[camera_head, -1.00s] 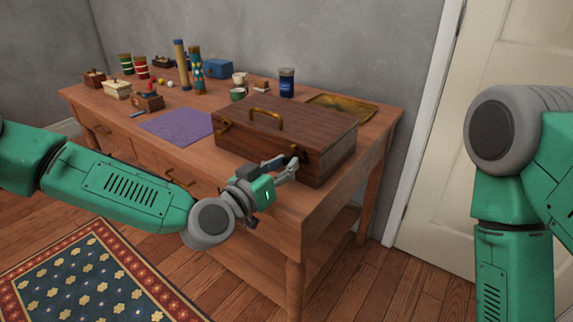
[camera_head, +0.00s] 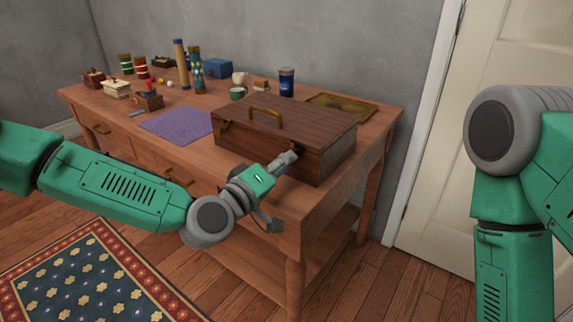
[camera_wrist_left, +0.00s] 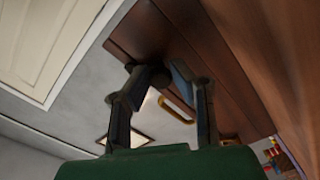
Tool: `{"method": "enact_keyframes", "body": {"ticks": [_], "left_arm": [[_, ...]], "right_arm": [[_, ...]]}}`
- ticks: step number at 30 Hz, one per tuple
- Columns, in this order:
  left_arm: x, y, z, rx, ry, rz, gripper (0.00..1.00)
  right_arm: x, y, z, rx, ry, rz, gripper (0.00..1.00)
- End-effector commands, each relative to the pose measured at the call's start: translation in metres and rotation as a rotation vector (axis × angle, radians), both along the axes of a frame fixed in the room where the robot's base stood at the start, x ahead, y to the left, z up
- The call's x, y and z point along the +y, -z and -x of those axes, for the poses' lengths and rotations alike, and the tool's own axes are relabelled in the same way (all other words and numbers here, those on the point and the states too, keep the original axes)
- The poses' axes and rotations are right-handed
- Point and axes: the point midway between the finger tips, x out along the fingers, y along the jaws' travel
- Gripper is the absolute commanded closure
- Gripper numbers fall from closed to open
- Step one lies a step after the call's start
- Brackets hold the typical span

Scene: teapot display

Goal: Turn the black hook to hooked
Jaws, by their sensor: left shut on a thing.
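A dark wooden box (camera_head: 262,138) with a brass top handle (camera_head: 266,118) stands closed at the table's near right. Its front carries a brass latch at the left and the black hook toward the right. My left gripper (camera_head: 289,157) is at the right of the box front, rolled edge-on, and shut on the black hook, which it mostly hides. In the left wrist view the fingers (camera_wrist_left: 168,75) come close together against the box (camera_wrist_left: 235,50), with the brass handle (camera_wrist_left: 178,108) beyond. The hook's exact angle cannot be made out. My right gripper is out of view.
The wooden table (camera_head: 135,148) holds a purple cloth (camera_head: 177,123), a blue jar (camera_head: 286,82), a brass tray (camera_head: 340,107), a blue box (camera_head: 217,68) and several small boxes at the far left. A door (camera_head: 430,150) is at the right. Space before the table is clear.

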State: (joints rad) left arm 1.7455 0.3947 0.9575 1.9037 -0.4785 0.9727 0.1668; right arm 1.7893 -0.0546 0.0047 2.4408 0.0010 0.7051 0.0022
Motion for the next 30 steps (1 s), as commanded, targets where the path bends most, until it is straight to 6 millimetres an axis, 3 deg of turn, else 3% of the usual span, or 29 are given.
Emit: {"method": "enact_keyframes", "body": {"ticks": [1, 24, 25, 26, 27, 30], "left_arm": [[0.0016, 0.0078, 0.0027, 0.028, 0.001, 0.013, 1.0], [0.0025, 0.008, 0.0011, 0.089, -0.004, 0.096, 1.0], [0.0026, 0.008, 0.001, 0.089, -0.004, 0.096, 0.77], [0.0026, 0.008, 0.001, 0.089, -0.004, 0.096, 0.67], [0.0025, 0.0077, 0.0009, 0.088, -0.003, 0.096, 0.61], [0.0015, 0.0058, 0.0003, 0.084, -0.003, 0.097, 0.61]], "right_arm": [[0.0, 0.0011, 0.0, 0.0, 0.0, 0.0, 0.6], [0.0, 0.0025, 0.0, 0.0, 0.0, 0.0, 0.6], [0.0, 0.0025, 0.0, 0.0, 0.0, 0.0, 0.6], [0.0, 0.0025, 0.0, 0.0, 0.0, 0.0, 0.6], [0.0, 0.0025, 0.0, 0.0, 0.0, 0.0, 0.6], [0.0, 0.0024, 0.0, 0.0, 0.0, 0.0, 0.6]]}}
